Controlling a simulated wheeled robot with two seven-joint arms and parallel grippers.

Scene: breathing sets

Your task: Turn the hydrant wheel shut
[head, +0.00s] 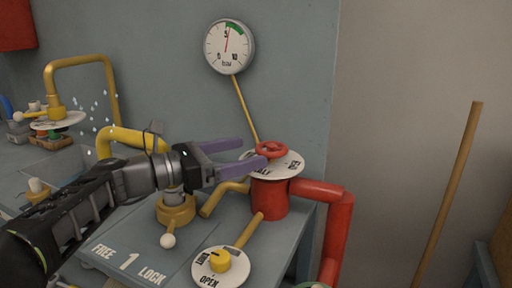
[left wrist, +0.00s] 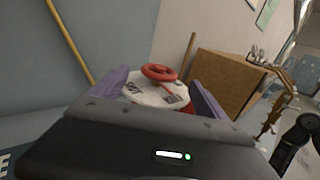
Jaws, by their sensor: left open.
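The hydrant wheel (head: 271,149) is a small red handwheel above a white round dial plate (head: 291,163) with lettering, on top of a red hydrant body (head: 268,198). My left gripper (head: 248,154) comes in from the left, its purple fingers spread and pointing at the wheel. One fingertip overlaps the dial's left edge in the head view; I cannot tell whether it touches. In the left wrist view the wheel (left wrist: 159,73) shows between and beyond the two fingers, with nothing held.
A pressure gauge (head: 229,47) hangs on the wall with its needle near 5. A yellow knob (head: 220,260) on a dial and a yellow valve (head: 175,211) stand near my arm. A red pipe (head: 338,230) runs down right. A brown box (left wrist: 235,80) stands beyond.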

